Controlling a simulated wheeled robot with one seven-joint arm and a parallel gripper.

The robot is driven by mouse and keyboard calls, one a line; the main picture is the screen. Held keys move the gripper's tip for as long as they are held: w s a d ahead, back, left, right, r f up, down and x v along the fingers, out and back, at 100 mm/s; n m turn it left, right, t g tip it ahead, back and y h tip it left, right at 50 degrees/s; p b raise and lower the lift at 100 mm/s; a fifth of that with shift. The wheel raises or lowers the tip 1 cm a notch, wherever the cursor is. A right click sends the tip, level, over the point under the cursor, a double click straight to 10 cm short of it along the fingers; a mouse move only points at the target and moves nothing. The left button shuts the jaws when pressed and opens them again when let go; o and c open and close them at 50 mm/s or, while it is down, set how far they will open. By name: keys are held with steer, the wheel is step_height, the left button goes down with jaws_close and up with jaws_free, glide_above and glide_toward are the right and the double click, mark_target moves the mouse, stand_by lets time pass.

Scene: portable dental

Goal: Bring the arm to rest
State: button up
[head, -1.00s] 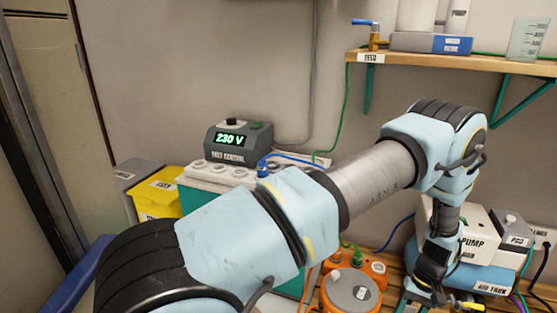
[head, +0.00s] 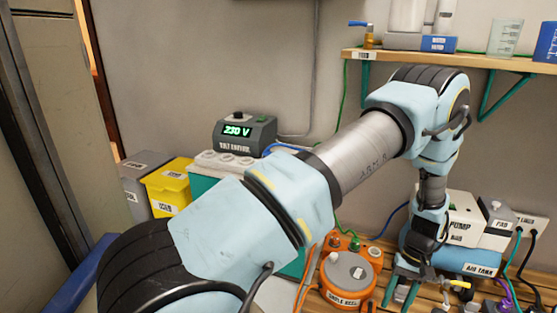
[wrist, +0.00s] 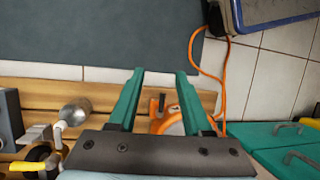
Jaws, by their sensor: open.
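My arm reaches across the middle of the head view, bent at the elbow, with its forearm hanging down at the right. My gripper (head: 405,290) is low in that view, beside the orange cable reel (head: 350,278) and in front of the air tank. In the wrist view, my gripper (wrist: 159,75) has its two teal fingers apart with nothing held between the tips. Part of an orange thing (wrist: 170,122) shows behind the fingers, lower down. The exact height of the fingertips above the bench cannot be told.
The wooden bench (head: 384,294) holds the pump (head: 461,222) and blue air tank (head: 482,262) at right. A wall shelf (head: 450,60) stands above. The volt control box (head: 245,133), yellow bin (head: 168,187) and grey bin (head: 135,180) are at left. An orange cord (wrist: 222,85) loops in the wrist view.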

steer(key=w+a+r+n+t+h, duration=0.1)
steer(key=w+a+r, duration=0.4)
steer(key=a+r, duration=0.35)
steer(key=w+a+r+t+h, duration=0.1)
steer(key=w+a+r+h, duration=0.1)
steer(key=w+a+r, duration=0.55)
steer(key=s+a+r+n+t, duration=0.1)
steer(key=s+a+r, duration=0.4)
steer(key=a, duration=0.6)
steer(key=s+a+r+n+t, duration=0.1)
steer(key=s+a+r+t, duration=0.15)
steer(key=a+r, duration=0.65)
steer(key=w+p+v, duration=0.3)
steer(key=p+v, duration=1.3)
steer(key=p, duration=0.1)
steer(key=w+a+r+p+v, duration=0.1)
steer(key=w+p+v, duration=0.2)
steer(key=p+v, duration=1.3)
steer(key=shift+r+m+g+p, duration=0.35)
steer(key=shift+r+p, duration=0.15)
steer(key=shift+p, duration=0.45)
